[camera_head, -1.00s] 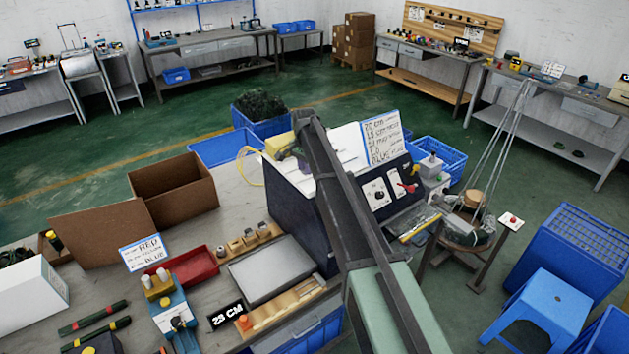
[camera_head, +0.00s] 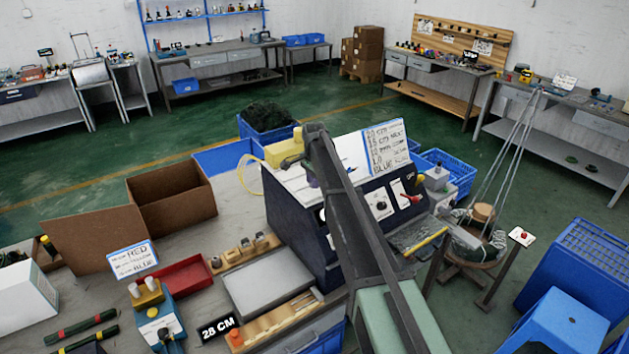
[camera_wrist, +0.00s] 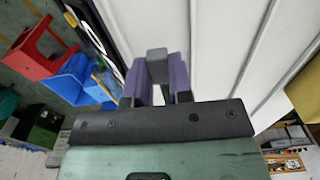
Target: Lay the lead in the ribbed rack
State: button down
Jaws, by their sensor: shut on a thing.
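My gripper (camera_wrist: 157,88) has two purple finger pads, shut on a small grey block (camera_wrist: 157,62) that looks like an end of the lead. The rest of the lead cannot be made out. In the head view my gripper (camera_head: 312,181) is mostly hidden behind my arm, over the dark cabinet. The white, ribbed surface (camera_wrist: 225,35) fills much of the wrist view, beyond and to the right of the fingers. I take it for the ribbed rack; its white top shows beside my arm in the head view (camera_head: 285,172). Contact between the block and it cannot be judged.
A yellow block (camera_head: 284,150) with a thin yellow loop stands at the cabinet's back left. A handwritten sign (camera_head: 387,147) rises at the back right. A control panel (camera_head: 393,203) faces front right. A grey tray (camera_head: 268,288) and wooden tray (camera_head: 275,320) lie in front.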

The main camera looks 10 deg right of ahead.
notch_tip(320, 180, down, 2)
jog(key=shift+f+b, duration=0.1)
jog(key=shift+b, duration=0.45)
jog(key=c, duration=0.9)
grip_release()
jog(key=shift+c, duration=0.2)
notch_tip(320, 180, up, 11)
jog(key=p, duration=1.1)
